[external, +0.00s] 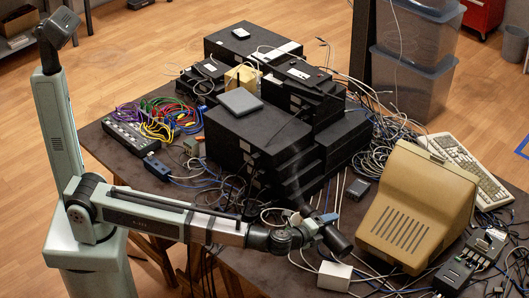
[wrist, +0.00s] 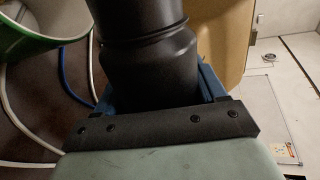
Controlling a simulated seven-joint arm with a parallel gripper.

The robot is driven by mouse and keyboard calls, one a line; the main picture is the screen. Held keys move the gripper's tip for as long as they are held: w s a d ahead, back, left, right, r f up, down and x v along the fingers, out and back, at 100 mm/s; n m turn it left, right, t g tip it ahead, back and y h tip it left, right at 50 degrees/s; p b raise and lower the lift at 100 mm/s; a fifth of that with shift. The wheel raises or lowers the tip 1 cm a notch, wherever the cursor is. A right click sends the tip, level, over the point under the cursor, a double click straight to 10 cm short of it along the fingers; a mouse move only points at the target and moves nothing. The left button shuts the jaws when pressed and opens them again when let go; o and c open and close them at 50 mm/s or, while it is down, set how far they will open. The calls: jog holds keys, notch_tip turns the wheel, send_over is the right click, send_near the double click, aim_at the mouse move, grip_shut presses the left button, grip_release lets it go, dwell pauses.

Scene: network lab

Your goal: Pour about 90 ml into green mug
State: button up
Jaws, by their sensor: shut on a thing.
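A matte black bottle-like container (wrist: 150,60) is between the blue fingers of my gripper (wrist: 158,95) in the wrist view. My gripper is shut on it. In the external view the black container (external: 339,241) shows at my gripper (external: 322,229), slanted, above the front part of the table. A green mug (wrist: 45,48) shows at the top left of the wrist view, cut off by the frame, with a pale inside. It is beside the black container. I cannot make out the mug in the external view. The container's mouth and any liquid are not clearly visible.
A beige monitor (external: 420,205) stands close to the right of my gripper, with a keyboard (external: 465,168) behind it. A white box (external: 335,276) sits just in front. Stacked black devices (external: 255,135) rise behind the arm. Loose cables cover much of the dark table.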

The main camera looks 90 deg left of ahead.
aim_at(332, 224)
jog(key=shift+w+d, duration=0.15)
jog(key=shift+d, duration=0.05)
jog(key=shift+w+d, duration=0.1)
jog(key=shift+d, duration=0.05)
dwell(0.3)
jog(key=shift+d+n, duration=0.1)
jog(key=shift+n, duration=0.2)
dwell(1.2)
jog(key=shift+w, duration=0.1)
jog(key=shift+d+m, duration=0.1)
jog(key=shift+m, duration=0.4)
jog(key=shift+w+d+r+m+g+y, duration=0.15)
jog(key=shift+w+d+r+m+y, duration=0.15)
jog(key=shift+r, duration=0.2)
jog(key=shift+w+d+r+m+g+y, duration=0.1)
jog(key=shift+d+r+m+g+y, duration=0.1)
jog(key=shift+r+m, duration=0.25)
jog(key=shift+s+a+r, duration=0.15)
jog(key=shift+s+a, duration=0.05)
jog(key=shift+r+m, duration=0.4)
jog(key=shift+m, duration=0.05)
